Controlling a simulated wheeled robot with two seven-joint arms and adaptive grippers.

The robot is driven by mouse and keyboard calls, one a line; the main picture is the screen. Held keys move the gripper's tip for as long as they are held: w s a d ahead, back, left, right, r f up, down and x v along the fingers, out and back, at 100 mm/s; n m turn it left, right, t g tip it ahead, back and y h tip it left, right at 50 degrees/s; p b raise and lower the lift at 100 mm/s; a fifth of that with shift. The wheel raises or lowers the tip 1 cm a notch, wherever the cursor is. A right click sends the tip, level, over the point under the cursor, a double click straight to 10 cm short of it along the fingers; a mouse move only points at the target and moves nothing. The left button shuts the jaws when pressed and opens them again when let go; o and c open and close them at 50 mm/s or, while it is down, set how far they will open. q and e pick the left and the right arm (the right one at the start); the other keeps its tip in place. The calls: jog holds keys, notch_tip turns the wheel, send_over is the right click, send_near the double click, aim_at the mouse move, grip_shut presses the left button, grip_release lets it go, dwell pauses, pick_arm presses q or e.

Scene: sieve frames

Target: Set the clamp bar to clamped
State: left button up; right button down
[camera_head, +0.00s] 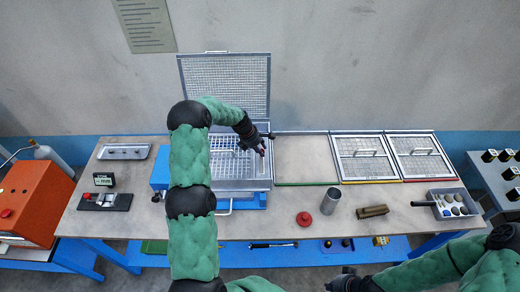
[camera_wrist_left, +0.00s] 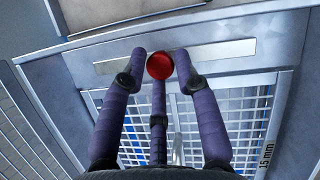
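The metal sieve frame (camera_head: 230,184) stands on a blue base in the middle of the bench, with its mesh lid (camera_head: 226,82) raised upright behind it. My left gripper (camera_head: 262,150) reaches over its right side. A red ball knob (camera_wrist_left: 160,65), perhaps the end of the clamp bar, sits between the tips of my left gripper (camera_wrist_left: 159,60) in the wrist view. I cannot tell whether the fingers grip the knob or only surround it. The bar itself is mostly hidden behind the hand. My right gripper (camera_head: 344,282) is low at the bottom edge, away from the sieve frame, with its fingers unclear.
Two framed mesh panels (camera_head: 383,133) lie at the right of the bench. In front are a red knobbed disc (camera_head: 304,219), a metal cup (camera_head: 331,202), a brown block (camera_head: 372,211) and a tray of small pots (camera_head: 454,195). An orange machine (camera_head: 38,200) stands at the left.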

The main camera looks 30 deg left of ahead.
pick_arm(q)
grip_shut()
jog(key=shift+s+a+b, duration=0.2)
jog(key=shift+s+a, duration=0.4)
jog(key=shift+a, duration=0.35)
jog(key=shift+s+a+b, duration=0.15)
jog(key=shift+s+a, duration=0.45)
jog(key=shift+a, duration=0.35)
jog(key=o, duration=0.8)
grip_release()
jog(key=shift+c, duration=0.2)
